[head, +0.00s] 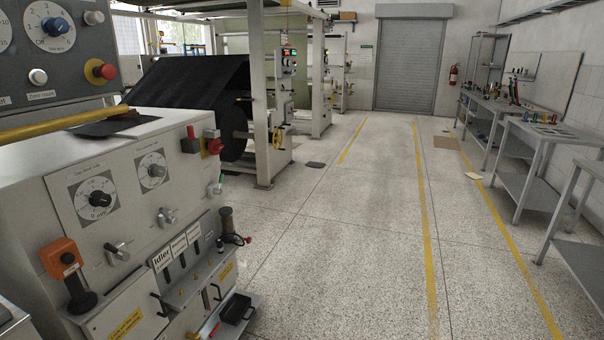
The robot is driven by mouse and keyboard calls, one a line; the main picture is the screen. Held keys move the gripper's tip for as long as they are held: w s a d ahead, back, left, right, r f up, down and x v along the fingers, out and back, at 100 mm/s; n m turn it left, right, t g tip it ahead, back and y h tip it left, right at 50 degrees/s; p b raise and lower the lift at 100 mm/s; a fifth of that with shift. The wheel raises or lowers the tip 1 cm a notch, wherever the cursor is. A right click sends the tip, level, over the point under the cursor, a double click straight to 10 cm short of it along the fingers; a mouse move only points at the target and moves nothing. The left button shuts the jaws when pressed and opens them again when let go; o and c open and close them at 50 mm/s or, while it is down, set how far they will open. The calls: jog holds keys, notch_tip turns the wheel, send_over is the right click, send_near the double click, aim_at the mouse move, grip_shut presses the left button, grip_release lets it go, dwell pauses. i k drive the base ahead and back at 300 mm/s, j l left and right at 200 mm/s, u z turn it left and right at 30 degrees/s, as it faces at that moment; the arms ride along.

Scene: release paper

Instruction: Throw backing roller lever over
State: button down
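A white machine console (30,185) fills the left side of the head view. Its front has a small panel with several upright slots under white labels. One label (162,259) reads "Idler"; the other labels are too small to read surely. I cannot tell which lever is the backing roller's. My gripper is not in view.
Dials, T-handles and a red knob (213,140) stick out of the console. A black roll machine (200,90) stands behind. Workbenches (545,135) line the right wall.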

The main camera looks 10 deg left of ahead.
aim_at(216, 191)
jog(key=i, duration=1.95)
jog(key=i+l+u, duration=0.2)
jog(key=i+u, duration=0.3)
jog(key=i, duration=0.25)
jog(key=i+l+u, duration=0.5)
jog(key=i, duration=0.2)
jog(key=i+l+u, duration=0.45)
jog(key=i+l, duration=0.15)
jog(key=l, duration=0.1)
